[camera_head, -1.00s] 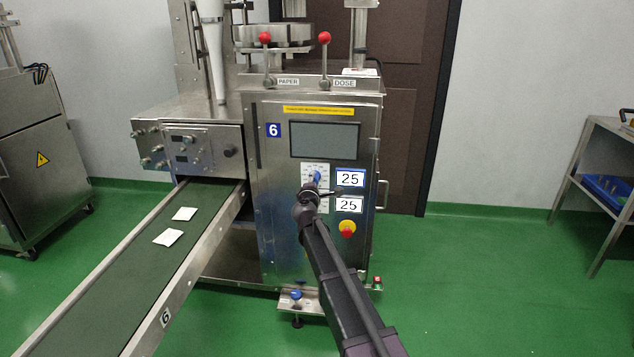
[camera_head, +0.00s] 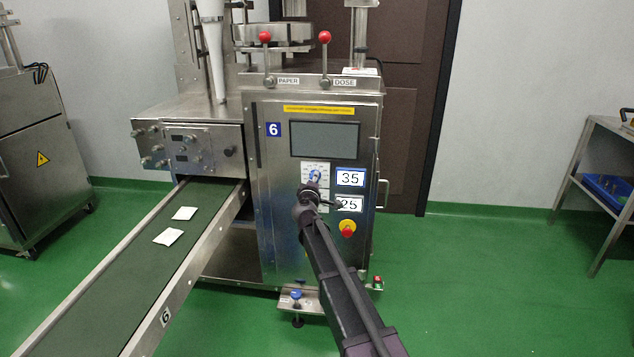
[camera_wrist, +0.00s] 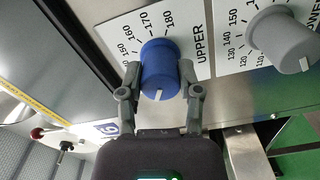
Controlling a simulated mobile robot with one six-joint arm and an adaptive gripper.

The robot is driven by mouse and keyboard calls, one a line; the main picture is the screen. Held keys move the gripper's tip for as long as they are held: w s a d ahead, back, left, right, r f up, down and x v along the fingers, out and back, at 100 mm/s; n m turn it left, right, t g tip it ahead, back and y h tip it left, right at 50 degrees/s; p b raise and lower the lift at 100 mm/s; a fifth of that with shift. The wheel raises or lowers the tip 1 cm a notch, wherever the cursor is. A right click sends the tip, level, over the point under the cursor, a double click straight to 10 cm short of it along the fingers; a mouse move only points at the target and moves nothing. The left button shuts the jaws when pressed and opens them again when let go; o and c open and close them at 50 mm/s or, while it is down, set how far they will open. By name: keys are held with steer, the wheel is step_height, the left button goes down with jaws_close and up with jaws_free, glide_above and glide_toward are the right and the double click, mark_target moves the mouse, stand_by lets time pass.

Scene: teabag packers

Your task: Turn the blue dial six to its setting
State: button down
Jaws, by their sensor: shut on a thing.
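The blue dial (camera_head: 316,175) is on the front panel of the packer marked 6. The wrist view shows the dial (camera_wrist: 160,66) on a white scale plate labelled UPPER, with a white mark on its face. My gripper (camera_wrist: 160,82) has one finger on each side of the dial and is shut on it. In the head view my gripper (camera_head: 309,190) covers the lower part of the scale plate. The upper display (camera_head: 350,177) beside the dial reads 35. The lower display (camera_head: 349,204) reads 25 and is partly covered by my gripper.
A grey dial (camera_wrist: 283,38) sits close beside the blue one. A red and yellow stop button (camera_head: 347,228) is below the displays. Two red-knobbed levers stand on top. The conveyor (camera_head: 110,262) with two teabags runs at left. Green floor is open to the right.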

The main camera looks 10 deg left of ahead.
steer(key=shift+w+a, duration=0.1)
steer(key=shift+a, duration=0.1)
steer(key=shift+c, duration=1.4)
jaws_free()
steer(key=shift+d, duration=0.1)
steer(key=shift+s, duration=0.2)
steer(key=shift+s, duration=0.2)
steer(key=s, duration=1.1)
steer(key=shift+s+a, duration=0.2)
